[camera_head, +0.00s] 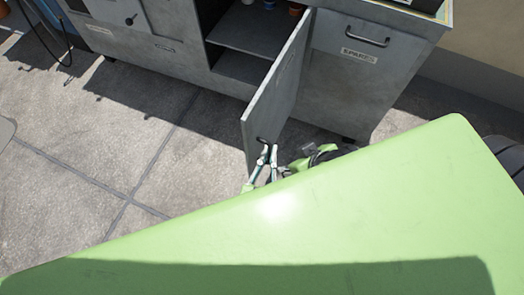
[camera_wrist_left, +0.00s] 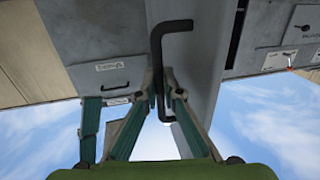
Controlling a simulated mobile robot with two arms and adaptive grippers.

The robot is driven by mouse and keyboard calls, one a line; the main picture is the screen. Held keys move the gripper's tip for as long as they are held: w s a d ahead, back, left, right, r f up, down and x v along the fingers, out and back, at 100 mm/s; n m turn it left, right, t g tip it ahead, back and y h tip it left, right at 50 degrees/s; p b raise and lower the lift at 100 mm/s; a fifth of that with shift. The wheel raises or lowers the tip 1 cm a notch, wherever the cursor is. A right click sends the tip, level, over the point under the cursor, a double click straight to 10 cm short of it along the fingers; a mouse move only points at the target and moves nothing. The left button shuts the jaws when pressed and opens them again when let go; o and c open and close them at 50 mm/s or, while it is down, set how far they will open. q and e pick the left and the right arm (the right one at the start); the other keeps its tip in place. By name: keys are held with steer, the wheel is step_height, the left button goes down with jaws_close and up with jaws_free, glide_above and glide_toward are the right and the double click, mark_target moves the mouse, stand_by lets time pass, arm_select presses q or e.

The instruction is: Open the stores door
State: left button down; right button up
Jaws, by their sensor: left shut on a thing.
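The grey cabinet door (camera_head: 275,90) stands swung wide open, its free edge toward me, in the head view. Its black bar handle (camera_wrist_left: 156,45) shows in the wrist view, and a bit of it also shows near the door's lower free edge in the head view (camera_head: 262,140). My left gripper (camera_head: 269,152) is at that handle; in the wrist view its fingers (camera_wrist_left: 160,88) are shut on the bar. My green body hides part of the left arm. My right gripper is in neither view.
The open compartment shows a grey shelf (camera_head: 245,38) with small blue and orange things (camera_head: 268,4) at the top. Right of the door is a front with a handle (camera_head: 367,35) and a label. Paved floor (camera_head: 110,135) lies clear to the left.

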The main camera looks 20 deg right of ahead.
arm_select(q)
steer(key=shift+s+d, duration=0.15)
steer(key=c, duration=2.5)
jaws_free()
steer(key=v, duration=1.2)
